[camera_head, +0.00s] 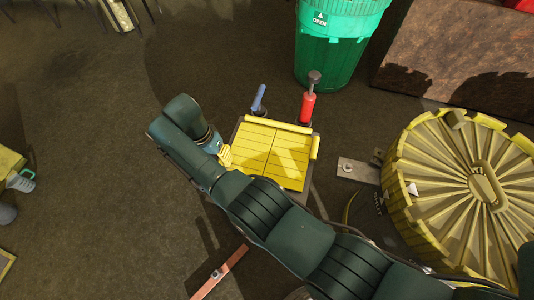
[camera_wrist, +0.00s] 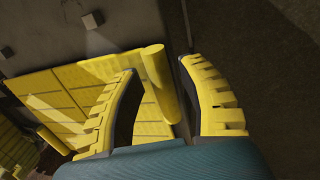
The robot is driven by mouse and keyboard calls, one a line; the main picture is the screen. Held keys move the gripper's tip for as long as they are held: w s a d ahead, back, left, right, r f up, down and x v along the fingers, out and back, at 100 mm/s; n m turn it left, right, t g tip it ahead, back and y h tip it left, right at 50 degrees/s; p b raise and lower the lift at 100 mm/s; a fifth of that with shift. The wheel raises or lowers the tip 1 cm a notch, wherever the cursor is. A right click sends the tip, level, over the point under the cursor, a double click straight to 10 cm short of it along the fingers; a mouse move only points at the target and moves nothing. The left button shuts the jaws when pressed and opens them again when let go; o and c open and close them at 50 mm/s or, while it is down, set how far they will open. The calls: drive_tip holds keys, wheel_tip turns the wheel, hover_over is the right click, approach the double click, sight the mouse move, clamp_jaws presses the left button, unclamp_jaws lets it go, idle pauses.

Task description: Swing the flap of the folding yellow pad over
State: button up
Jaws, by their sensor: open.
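The folding yellow pad (camera_head: 270,151) lies flat on a dark square base in the head view, with a seam between its two panels. Raised yellow bars show along its far edge and right edge. My gripper (camera_head: 225,154) is at the pad's left edge, partly hidden by my arm. In the wrist view the pad's slatted panels (camera_wrist: 70,92) show behind the left finger. A round yellow bar (camera_wrist: 161,85) at the pad's edge appears between my two open yellow fingers. I cannot tell whether either finger touches it.
A red-handled post (camera_head: 307,106) and a blue handle (camera_head: 259,98) stand just beyond the pad. A green bin (camera_head: 340,45) is behind them. A large round yellow lid (camera_head: 455,180) is at the right.

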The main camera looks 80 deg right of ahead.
drive_tip(key=shift+s+f, duration=0.1)
drive_tip(key=shift+f, duration=0.4)
idle(0.3)
drive_tip(key=shift+r, duration=0.1)
idle(0.3)
clamp_jaws()
drive_tip(key=shift+r+p, duration=0.35)
drive_tip(key=shift+p, duration=0.85)
drive_tip(key=r+t+p, duration=0.1)
drive_tip(key=p, duration=0.3)
drive_tip(key=shift+s+r+p, duration=0.1)
drive_tip(key=shift+s+p, duration=0.05)
drive_tip(key=shift+p, duration=0.15)
